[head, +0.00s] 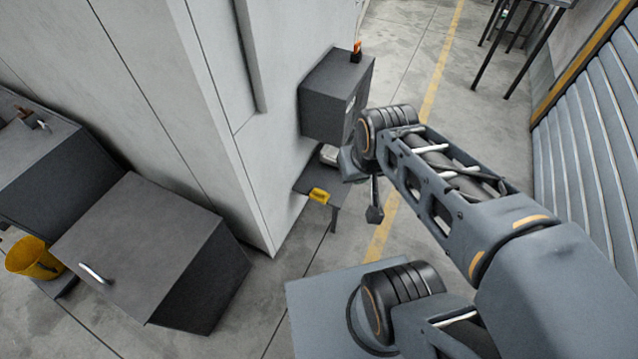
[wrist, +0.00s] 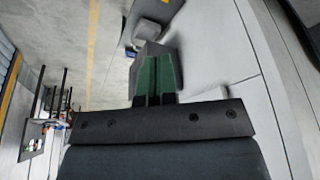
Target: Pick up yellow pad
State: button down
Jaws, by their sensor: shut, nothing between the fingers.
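The yellow pad (head: 319,195) lies on a small dark shelf (head: 309,184) low beside the pale wall, in the middle of the head view. I do not make it out in the wrist view. My gripper (head: 375,212) hangs to the right of the pad in the head view, apart from it, and is partly hidden by my arm. In the wrist view my gripper (wrist: 156,75) is shut and empty, with green on its fingers.
A dark grey box (head: 325,95) is fixed to the wall above the shelf, with a small orange-and-black item (head: 356,52) on top. A yellow bucket (head: 35,258) stands at the far left by dark cabinets (head: 140,245). Open concrete floor lies to the right.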

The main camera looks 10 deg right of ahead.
aim_at(320, 195)
jog(key=u, duration=0.15)
jog(key=i, duration=0.7)
jog(key=u, duration=0.65)
